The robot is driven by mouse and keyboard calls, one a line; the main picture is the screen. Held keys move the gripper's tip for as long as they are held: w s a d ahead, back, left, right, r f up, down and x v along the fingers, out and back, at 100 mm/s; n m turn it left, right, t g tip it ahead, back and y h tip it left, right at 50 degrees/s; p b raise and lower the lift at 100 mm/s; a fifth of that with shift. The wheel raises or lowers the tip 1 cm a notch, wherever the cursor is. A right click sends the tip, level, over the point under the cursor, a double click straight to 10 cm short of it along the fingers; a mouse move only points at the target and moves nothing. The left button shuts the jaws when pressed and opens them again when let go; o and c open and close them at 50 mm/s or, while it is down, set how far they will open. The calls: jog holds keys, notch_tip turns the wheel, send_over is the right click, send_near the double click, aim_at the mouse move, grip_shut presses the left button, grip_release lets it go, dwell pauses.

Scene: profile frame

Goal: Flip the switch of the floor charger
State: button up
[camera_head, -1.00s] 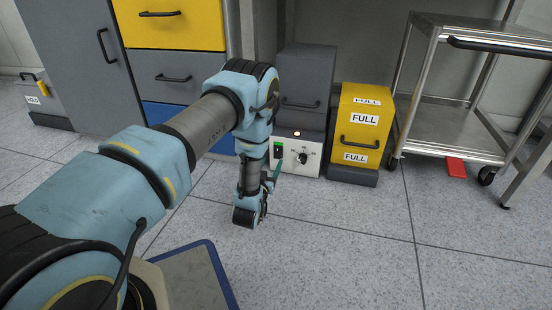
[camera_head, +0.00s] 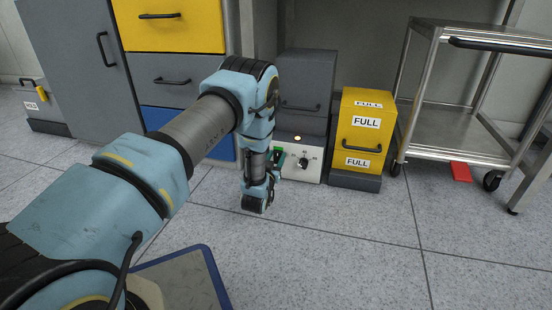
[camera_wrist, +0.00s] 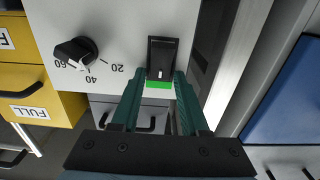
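The floor charger (camera_head: 312,168) has a white front panel with a black dial (camera_head: 303,161), standing on the floor below a grey box. In the wrist view its panel (camera_wrist: 115,25) fills the upper part. The black rocker switch (camera_wrist: 162,58) with a green strip (camera_wrist: 158,84) is near the top middle. My gripper (camera_wrist: 160,78) is open. Its two green fingers point at the panel, their tips on either side of the switch's green end, with nothing between them. I cannot tell whether they touch the panel. In the head view my arm and gripper (camera_head: 276,158) partly hide the switch.
A yellow box marked FULL (camera_head: 361,133) stands close to the charger's right. A blue and yellow drawer cabinet (camera_head: 180,70) is at left, a metal cart (camera_head: 440,128) at right. The floor in front is clear.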

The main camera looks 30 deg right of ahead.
grip_shut()
jog(key=shift+s+f+t+h, duration=0.1)
jog(key=shift+f+t+h, duration=0.1)
jog(key=shift+t+h, duration=0.4)
jog(key=shift+o, duration=1.7)
grip_release()
jog(key=shift+r+p, duration=0.15)
jog(key=shift+p, duration=0.15)
notch_tip(320, 180, up, 10)
jog(key=p, duration=0.6)
